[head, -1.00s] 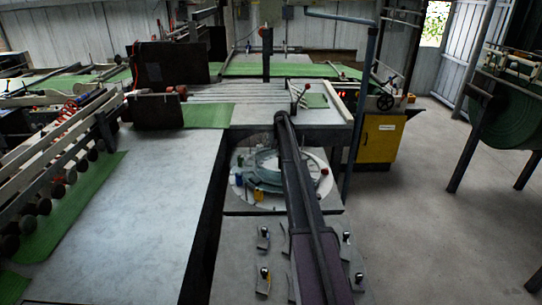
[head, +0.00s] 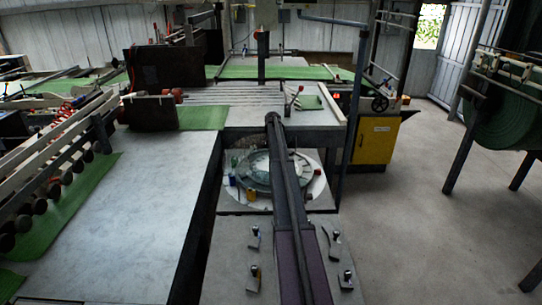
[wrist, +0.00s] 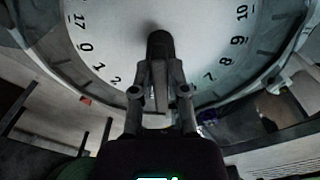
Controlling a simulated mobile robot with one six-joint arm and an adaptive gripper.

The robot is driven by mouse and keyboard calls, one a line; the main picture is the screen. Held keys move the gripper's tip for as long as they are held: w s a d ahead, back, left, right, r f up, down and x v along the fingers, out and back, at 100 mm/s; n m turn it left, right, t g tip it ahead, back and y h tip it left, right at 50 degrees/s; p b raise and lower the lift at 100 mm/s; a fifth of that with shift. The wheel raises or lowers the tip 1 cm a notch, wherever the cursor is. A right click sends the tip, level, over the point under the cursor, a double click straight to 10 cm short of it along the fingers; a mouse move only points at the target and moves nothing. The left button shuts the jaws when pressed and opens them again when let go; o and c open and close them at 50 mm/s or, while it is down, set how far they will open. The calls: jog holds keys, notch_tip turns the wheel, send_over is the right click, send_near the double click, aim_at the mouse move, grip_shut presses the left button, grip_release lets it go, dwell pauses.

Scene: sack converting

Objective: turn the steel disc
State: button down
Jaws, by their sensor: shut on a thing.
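The steel disc (head: 256,172) lies on the square-topped stand in the head view, partly hidden behind my arm. In the wrist view the pale disc (wrist: 115,35) fills the top, with black numbers around its edge. A dark upright peg (wrist: 159,44) stands on it. My gripper (wrist: 159,72) is shut on this peg, its fingers close together at the peg. In the head view my gripper is hidden by my arm.
Small coloured objects stand on the white ring around the disc. A bench with several metal fittings (head: 254,238) lies in front. A long grey table (head: 140,210) is at left, a yellow cabinet (head: 375,142) at right. Floor (head: 430,220) is clear at right.

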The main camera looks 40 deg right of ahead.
jog(key=shift+a, duration=0.1)
jog(key=c, duration=0.6)
grip_release()
jog(key=shift+s, duration=0.1)
jog(key=shift+c, duration=0.2)
